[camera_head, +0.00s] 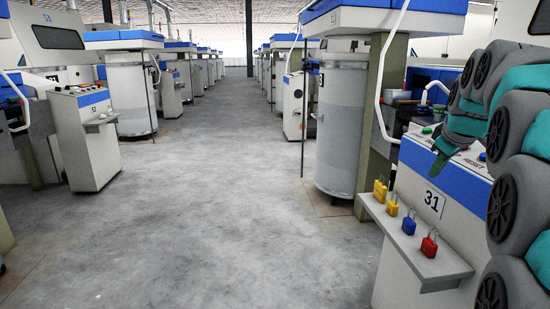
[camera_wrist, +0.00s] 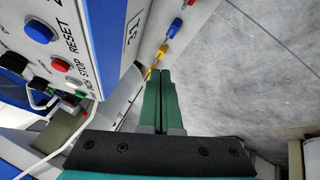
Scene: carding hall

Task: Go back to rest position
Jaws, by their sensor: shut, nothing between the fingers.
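My gripper (camera_head: 441,168) is at the right in the head view, in front of the control panel of machine 31 (camera_head: 458,160). In the wrist view its two green fingers (camera_wrist: 160,72) lie side by side, shut and empty. Below the panel, a grey shelf (camera_head: 402,240) carries yellow padlocks (camera_head: 380,191), a blue padlock (camera_head: 409,224) and a red padlock (camera_head: 429,246). In the wrist view, the yellow padlock (camera_wrist: 160,51) and blue padlock (camera_wrist: 176,26) show beyond the fingertips. I cannot tell how far the fingertips are from the nearest padlock.
The wide grey aisle floor (camera_head: 200,220) is clear ahead. A control stand (camera_head: 90,140) and other machines line the left side. A large grey can (camera_head: 343,125) and a green post (camera_head: 385,100) stand on the right. A white cable (camera_head: 390,70) hangs beside the post.

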